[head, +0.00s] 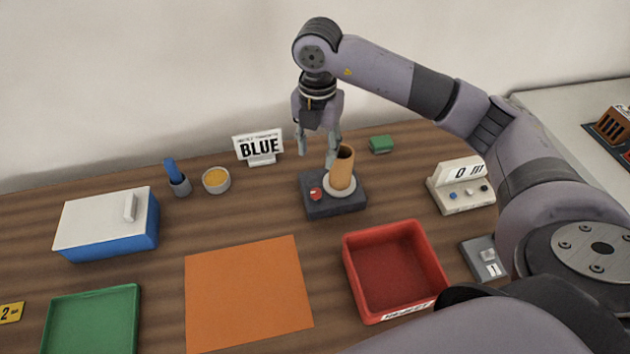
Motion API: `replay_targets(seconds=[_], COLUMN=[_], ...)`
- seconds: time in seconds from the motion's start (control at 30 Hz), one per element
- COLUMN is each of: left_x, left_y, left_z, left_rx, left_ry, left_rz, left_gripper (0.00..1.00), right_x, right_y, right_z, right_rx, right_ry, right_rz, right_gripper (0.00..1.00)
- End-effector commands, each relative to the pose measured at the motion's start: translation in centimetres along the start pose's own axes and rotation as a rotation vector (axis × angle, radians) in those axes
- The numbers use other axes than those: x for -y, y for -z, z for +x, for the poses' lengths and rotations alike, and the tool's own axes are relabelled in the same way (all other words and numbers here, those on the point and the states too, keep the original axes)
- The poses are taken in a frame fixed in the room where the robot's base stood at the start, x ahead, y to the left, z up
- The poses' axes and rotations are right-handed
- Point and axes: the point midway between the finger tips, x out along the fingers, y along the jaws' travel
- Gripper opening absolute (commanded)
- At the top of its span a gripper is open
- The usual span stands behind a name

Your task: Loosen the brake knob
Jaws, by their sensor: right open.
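A dark square base (338,207) stands at the back middle of the wooden table. A small red knob (316,193), which looks like the brake knob, is on its left part. A brown tube (342,168) stands slightly tilted on a pale round disc (340,188) beside the knob. My right gripper (317,157) points down above the base with its fingers apart and nothing between them. It is above the knob and behind or beside the tube's top; the exact gap cannot be told. My left gripper is not in view.
A BLUE sign (259,146) and green block (381,144) stand behind. A red bin (395,265), orange sheet (247,292) and green tray (92,322) lie in front. A display box (461,186) is right, a blue box with white lid (100,222) left.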

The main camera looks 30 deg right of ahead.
Motion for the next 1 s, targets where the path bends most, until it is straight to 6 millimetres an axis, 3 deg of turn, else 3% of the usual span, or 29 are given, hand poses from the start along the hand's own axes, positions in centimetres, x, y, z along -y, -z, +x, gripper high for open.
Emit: replay_targets(seconds=[0.3, 0.53, 0.73, 1.0], left_x=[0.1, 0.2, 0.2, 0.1], left_y=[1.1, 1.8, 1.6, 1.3], left_z=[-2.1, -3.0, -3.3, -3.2], left_rx=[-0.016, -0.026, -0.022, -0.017], left_ry=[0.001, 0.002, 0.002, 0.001], left_rz=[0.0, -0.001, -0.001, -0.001], left_gripper=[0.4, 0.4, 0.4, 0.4], right_x=[0.1, 0.1, 0.0, 0.0], right_y=[0.1, 0.1, 0.0, 0.0], right_z=[6.9, 11.1, 12.9, 13.3], right_rx=[-0.003, -0.002, -0.001, 0.001], right_ry=[0.004, 0.003, 0.0, 0.0], right_rz=[0.0, 0.001, -0.001, -0.001], right_gripper=[0.42, 0.42, 0.42, 0.42])
